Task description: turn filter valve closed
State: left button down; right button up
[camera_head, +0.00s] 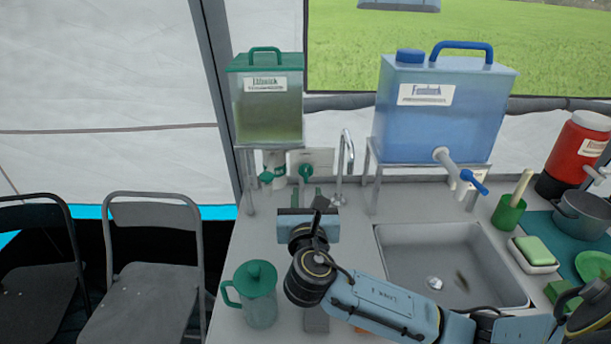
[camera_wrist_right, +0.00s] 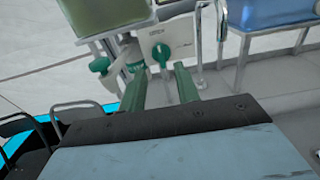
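A clear tank with a green lid (camera_head: 266,105) stands on a metal stand at the back left, with two green valve handles below it. The left handle (camera_head: 266,176) is on a white fitting; the right handle (camera_head: 305,171) is in front of a white labelled panel. Both show in the right wrist view, left handle (camera_wrist_right: 100,65) and right handle (camera_wrist_right: 160,53). My right gripper (camera_head: 309,193) points at the right handle from just in front. In the right wrist view its green fingers (camera_wrist_right: 160,78) are apart and nothing is between them. Contact cannot be told. My left gripper is out of view.
A blue tank (camera_head: 440,115) with a blue-handled tap (camera_head: 474,182) stands right of a slim metal faucet (camera_head: 345,160). A sink (camera_head: 450,265) is set in the counter. A green-lidded pitcher (camera_head: 258,300) stands left of my right arm. A red cooler (camera_head: 575,155) is far right.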

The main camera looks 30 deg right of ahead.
aim_at(306, 171)
jog(key=x, duration=0.8)
jog(key=shift+w+b, duration=0.2)
jog(key=shift+b, duration=0.15)
grip_shut()
